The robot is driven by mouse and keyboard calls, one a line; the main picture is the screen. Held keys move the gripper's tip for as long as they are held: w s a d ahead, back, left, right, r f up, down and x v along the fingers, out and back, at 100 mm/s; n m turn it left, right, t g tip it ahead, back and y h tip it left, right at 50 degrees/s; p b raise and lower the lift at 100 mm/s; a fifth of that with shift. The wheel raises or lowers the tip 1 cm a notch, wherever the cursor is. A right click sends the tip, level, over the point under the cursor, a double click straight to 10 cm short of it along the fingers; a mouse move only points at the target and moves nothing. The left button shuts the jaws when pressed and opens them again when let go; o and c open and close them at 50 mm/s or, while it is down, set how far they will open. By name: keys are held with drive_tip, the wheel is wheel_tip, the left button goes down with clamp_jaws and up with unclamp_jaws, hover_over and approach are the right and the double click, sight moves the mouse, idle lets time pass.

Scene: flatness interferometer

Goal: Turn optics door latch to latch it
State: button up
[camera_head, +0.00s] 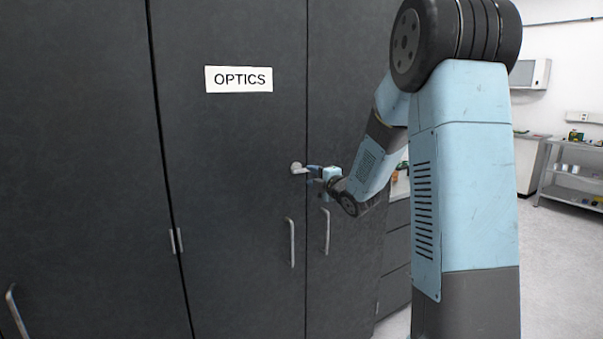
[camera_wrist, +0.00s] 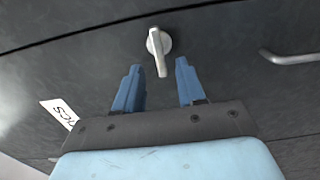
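The optics door (camera_head: 230,180) is a dark cabinet door with a white "OPTICS" label (camera_head: 238,79); it looks shut. Its latch (camera_head: 298,168) is a small silver lever on a round base at the door's right edge. In the wrist view the latch (camera_wrist: 158,50) lies just beyond and between my two blue fingertips, its lever pointing toward my gripper. My gripper (camera_wrist: 157,80) is open, with a clear gap between the fingers and nothing held. In the head view my gripper (camera_head: 314,173) is at the latch from the right; whether it touches cannot be told.
A bar handle (camera_head: 291,243) sits below the latch, and another handle (camera_head: 326,232) is on the neighbouring door. A handle also shows at right in the wrist view (camera_wrist: 290,58). Drawers stand right of the cabinet; a shelf (camera_head: 575,180) and open floor lie far right.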

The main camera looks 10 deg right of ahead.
sight(303, 172)
drive_tip(key=x, duration=0.6)
drive_tip(key=shift+w+a, duration=0.1)
drive_tip(key=shift+w, duration=0.3)
clamp_jaws()
